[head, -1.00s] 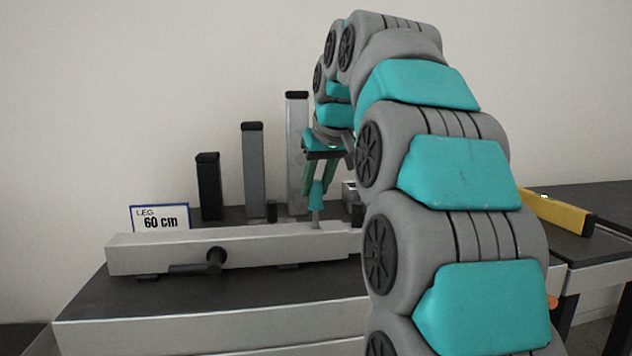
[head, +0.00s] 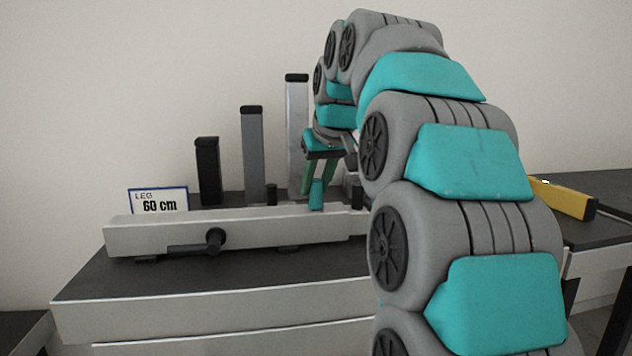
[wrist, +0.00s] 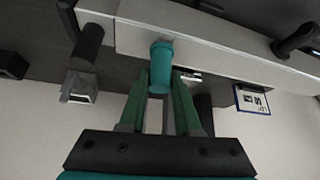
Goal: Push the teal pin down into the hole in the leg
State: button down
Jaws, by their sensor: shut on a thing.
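The teal pin (head: 316,196) stands upright at the top of the pale grey leg (head: 160,234), which lies level on the bench. Only the pin's teal head shows in the head view, right against the leg's top edge; the hole is hidden. My gripper (head: 319,182) comes from above with its green fingers closed on the pin. In the wrist view the teal pin (wrist: 161,66) sits between the fingertips of my gripper (wrist: 160,78), over the leg (wrist: 225,52).
A black handle (head: 214,241) sticks out from the leg's front. Behind stand a black post (head: 207,172), a grey post (head: 252,158) and a silver post (head: 297,125). A "LEG 60 cm" card (head: 160,201) is at left. A yellow bar (head: 562,199) lies at right.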

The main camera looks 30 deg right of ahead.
jog(key=c, duration=0.5)
grip_release()
jog(key=shift+c, duration=0.2)
